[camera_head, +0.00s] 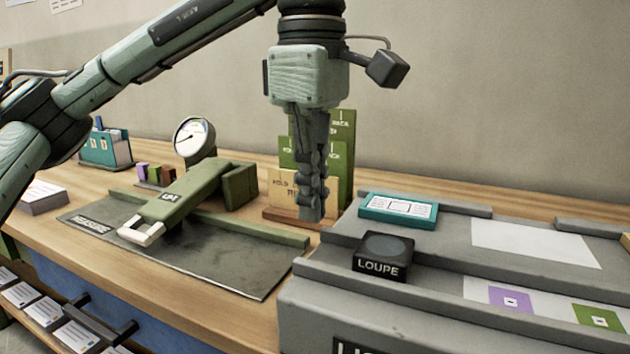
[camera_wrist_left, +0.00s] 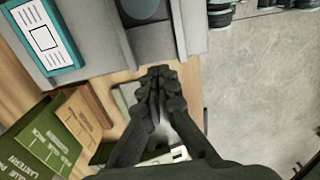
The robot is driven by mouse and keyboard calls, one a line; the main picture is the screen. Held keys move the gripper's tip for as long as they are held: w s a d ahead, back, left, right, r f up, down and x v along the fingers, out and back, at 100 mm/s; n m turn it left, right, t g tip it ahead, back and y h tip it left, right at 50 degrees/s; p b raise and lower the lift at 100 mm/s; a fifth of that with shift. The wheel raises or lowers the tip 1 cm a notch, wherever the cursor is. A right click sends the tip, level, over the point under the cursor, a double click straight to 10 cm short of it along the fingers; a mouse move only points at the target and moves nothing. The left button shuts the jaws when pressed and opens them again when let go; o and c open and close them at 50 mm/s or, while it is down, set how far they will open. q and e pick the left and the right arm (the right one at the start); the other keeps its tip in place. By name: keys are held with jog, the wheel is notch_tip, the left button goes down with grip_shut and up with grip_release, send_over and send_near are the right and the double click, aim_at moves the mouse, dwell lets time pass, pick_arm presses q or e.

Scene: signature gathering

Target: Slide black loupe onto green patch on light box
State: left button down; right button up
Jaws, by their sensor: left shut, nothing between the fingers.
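The black loupe (camera_head: 383,257) is a square block with a round lens on top and the word LOUPE on its front. It sits on the left part of the grey light box (camera_head: 430,322). The green patch (camera_head: 598,318) lies at the right on the light box's lit strip, right of a purple patch (camera_head: 511,299). My left gripper (camera_head: 312,213) points down, shut and empty, left of the loupe and apart from it. In the left wrist view its fingertips (camera_wrist_left: 158,78) are together beside the light box's edge. My right gripper does not show.
A teal labelled block (camera_head: 398,210) sits behind the loupe on the light box. Green folders (camera_head: 338,150) stand behind my left gripper. A green press (camera_head: 190,195) on a dark plate and a round gauge (camera_head: 194,138) are at the left.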

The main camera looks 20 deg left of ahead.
aim_at(345, 265)
pick_arm(q)
notch_tip(345, 265, down, 5)
jog(key=shift+r+b, duration=0.1)
jog(key=shift+b, duration=0.2)
jog(key=d, duration=0.3)
jog(key=shift+d, duration=0.2)
jog(key=shift+d+p, duration=0.3)
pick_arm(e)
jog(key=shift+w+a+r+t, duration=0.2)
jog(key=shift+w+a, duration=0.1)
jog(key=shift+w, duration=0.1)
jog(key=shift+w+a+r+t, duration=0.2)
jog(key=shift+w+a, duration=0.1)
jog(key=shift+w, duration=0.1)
